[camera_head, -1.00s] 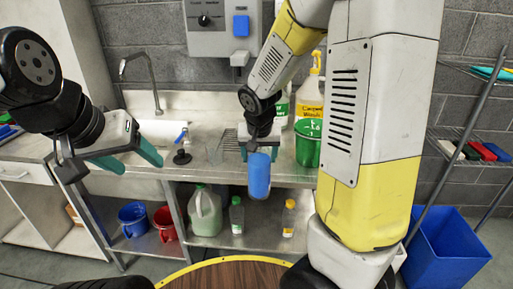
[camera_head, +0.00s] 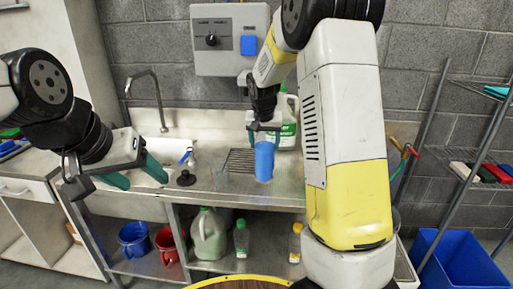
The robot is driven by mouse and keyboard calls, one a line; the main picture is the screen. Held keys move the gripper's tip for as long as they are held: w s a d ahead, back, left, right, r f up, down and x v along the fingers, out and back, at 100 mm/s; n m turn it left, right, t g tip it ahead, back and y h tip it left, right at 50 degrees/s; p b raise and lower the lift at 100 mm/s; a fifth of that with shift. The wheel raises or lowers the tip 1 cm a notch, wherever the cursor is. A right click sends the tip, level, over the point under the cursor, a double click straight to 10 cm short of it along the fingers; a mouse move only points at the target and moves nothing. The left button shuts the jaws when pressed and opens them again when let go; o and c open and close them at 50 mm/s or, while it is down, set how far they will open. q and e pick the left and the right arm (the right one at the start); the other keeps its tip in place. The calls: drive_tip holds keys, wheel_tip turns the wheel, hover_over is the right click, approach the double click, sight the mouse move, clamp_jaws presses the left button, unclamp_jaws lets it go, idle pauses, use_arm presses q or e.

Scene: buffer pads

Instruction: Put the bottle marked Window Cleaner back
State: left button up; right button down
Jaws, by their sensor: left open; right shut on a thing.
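My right gripper (camera_head: 264,130) is shut on a blue bottle (camera_head: 264,162), which hangs upright below the fingers, over the steel counter (camera_head: 215,195). I cannot tell whether its base touches the counter. No marking on it can be read, so I cannot confirm that it is the Window Cleaner. My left gripper (camera_head: 134,176) is open and empty, with teal fingers, in front of the sink at the left. A large white jug with a green label (camera_head: 288,128) stands behind the blue bottle, partly hidden by my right arm.
A drain grid (camera_head: 238,162) and a black plug (camera_head: 186,178) are left of the bottle. The lower shelf holds a pale green jug (camera_head: 208,235), small bottles (camera_head: 242,238) and blue (camera_head: 134,238) and red (camera_head: 166,243) buckets. A blue bin (camera_head: 460,262) stands right.

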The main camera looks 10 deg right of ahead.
drive_tip(key=shift+w+d, duration=0.1)
drive_tip(key=shift+w, duration=0.35)
drive_tip(key=shift+w+f, duration=0.1)
drive_tip(key=shift+f, duration=1.8)
drive_tip(key=shift+c, duration=1.2)
unclamp_jaws()
